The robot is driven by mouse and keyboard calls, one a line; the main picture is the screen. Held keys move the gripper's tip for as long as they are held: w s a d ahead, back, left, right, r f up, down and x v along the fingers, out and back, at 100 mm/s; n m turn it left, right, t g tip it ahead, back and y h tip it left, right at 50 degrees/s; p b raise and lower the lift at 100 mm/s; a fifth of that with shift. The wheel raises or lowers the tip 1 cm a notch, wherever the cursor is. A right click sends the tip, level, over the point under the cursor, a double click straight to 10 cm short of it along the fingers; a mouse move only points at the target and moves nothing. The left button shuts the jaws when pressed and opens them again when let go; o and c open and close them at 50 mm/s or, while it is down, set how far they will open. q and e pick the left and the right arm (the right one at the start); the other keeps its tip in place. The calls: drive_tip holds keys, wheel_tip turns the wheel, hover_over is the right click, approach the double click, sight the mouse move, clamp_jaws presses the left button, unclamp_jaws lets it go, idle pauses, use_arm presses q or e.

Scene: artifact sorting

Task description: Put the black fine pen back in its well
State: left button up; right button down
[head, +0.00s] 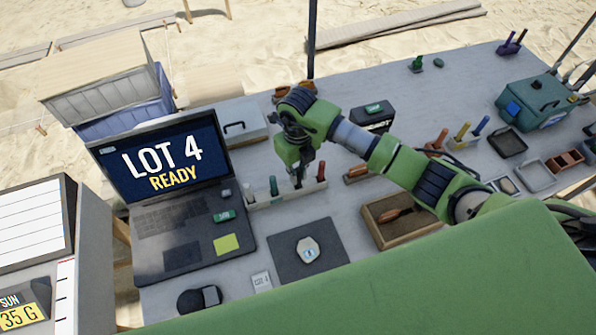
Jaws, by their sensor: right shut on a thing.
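A pale pen rack (287,196) stands right of the laptop, with a green pen (273,186) and a red pen (321,171) upright in it. My right gripper (299,172) points down over the rack, between the green and red pens. It is shut on a dark, thin thing that looks like the black fine pen (299,183), held upright. The pen is mostly hidden by the gripper, and I cannot tell whether its tip is inside a well or just above it. My left gripper is not in view.
The laptop (180,250) reading "LOT 4 READY" is at the left. A dark mat (290,268) with a pale artifact (308,250) lies in front of the rack. A wooden tray (385,238) lies right of the mat, and a teal case (535,100) stands at the far right.

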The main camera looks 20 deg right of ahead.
drive_tip(key=shift+f, duration=0.3)
drive_tip(key=c, duration=2)
unclamp_jaws()
drive_tip(key=shift+r, duration=0.1)
drive_tip(key=shift+c, duration=0.2)
drive_tip(key=shift+r, duration=0.1)
drive_tip(key=shift+r, duration=0.25)
wheel_tip(320, 180, up, 10)
drive_tip(key=b, duration=0.3)
drive_tip(key=shift+r, duration=0.85)
